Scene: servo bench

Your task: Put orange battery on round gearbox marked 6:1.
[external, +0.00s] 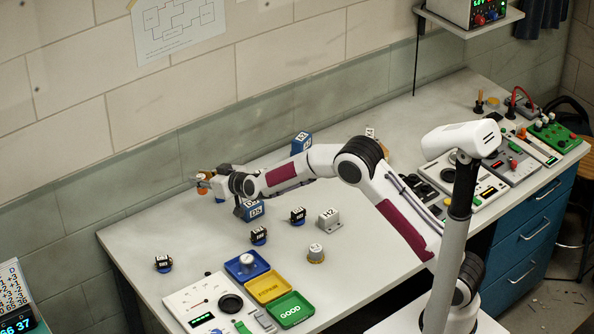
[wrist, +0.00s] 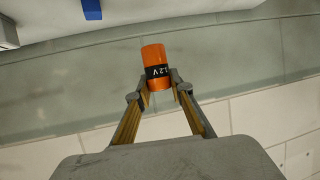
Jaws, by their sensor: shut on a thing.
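My gripper (external: 203,183) is raised over the bench's back left part, close to the wall. A small round metallic gearbox (external: 316,254) stands on the bench in the external view, right of the trays. Its label is too small to read. My gripper is well to its left and behind it.
A blue box marked D5 (external: 252,210) stands just right of my gripper. Small black-and-blue motors (external: 298,216) and a grey H2 block (external: 328,218) stand mid-bench. Blue (external: 234,271), yellow (external: 255,295) and green trays (external: 309,312) lie in front. The back left bench top is mostly free.

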